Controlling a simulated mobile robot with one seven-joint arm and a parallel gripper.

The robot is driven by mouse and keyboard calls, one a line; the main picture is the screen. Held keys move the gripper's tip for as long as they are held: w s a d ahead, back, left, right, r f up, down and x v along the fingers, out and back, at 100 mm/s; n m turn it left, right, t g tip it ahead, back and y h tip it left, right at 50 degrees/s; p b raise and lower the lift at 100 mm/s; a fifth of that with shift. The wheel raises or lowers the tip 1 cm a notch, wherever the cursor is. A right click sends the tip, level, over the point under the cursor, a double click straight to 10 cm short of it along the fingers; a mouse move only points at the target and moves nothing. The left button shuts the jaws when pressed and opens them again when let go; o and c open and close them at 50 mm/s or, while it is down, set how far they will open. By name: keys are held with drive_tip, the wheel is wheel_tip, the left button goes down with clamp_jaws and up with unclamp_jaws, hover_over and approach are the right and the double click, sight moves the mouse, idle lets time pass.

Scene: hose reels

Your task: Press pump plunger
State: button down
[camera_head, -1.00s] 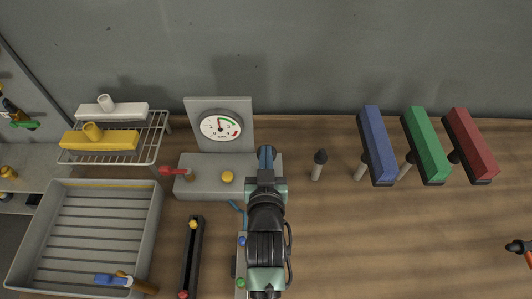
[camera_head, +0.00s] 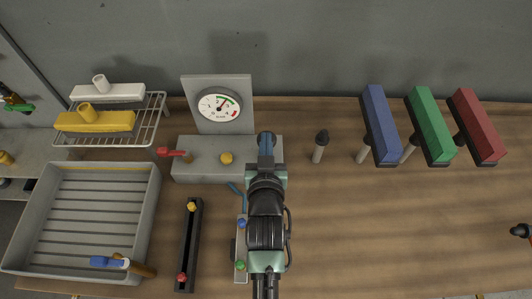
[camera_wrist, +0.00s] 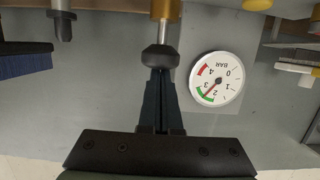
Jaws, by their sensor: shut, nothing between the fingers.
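The pump is a grey box (camera_head: 205,160) on the wooden bench, with a round gauge (camera_head: 220,106) on its back plate. The gauge also shows upside down in the wrist view (camera_wrist: 218,79), its needle in the green band between 2 and 3. The plunger has a black knob (camera_wrist: 160,57) on a short silver rod above a brass collar (camera_wrist: 165,9). My gripper (camera_wrist: 161,76) is shut and empty, its fingertips at the knob and seemingly touching it. In the head view, my gripper (camera_head: 265,152) is over the box's right part and hides most of the plunger.
A red lever (camera_head: 172,153) and yellow button (camera_head: 226,158) are on the box. A wire rack (camera_head: 150,126) and slatted tray (camera_head: 85,215) stand left. A black slotted strip (camera_head: 189,245) lies in front.

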drive_tip(key=r+v, duration=0.2)
drive_tip(key=v, duration=0.8)
drive_tip(key=shift+r+b, duration=0.35)
drive_tip(key=shift+b, duration=0.1)
idle(0.5)
drive_tip(key=w+r+t, duration=0.3)
drive_tip(key=r, duration=1)
drive_tip(key=w+r+t, duration=0.3)
drive_tip(key=r, duration=1.1)
drive_tip(key=s+r+t, duration=0.3)
drive_tip(key=s+r, duration=0.2)
drive_tip(key=r, duration=0.7)
drive_tip(key=s+r+t, duration=0.3)
drive_tip(key=s+r, duration=0.2)
drive_tip(key=r, duration=0.7)
drive_tip(key=shift+s+r, duration=0.2)
drive_tip(key=shift+r, duration=0.2)
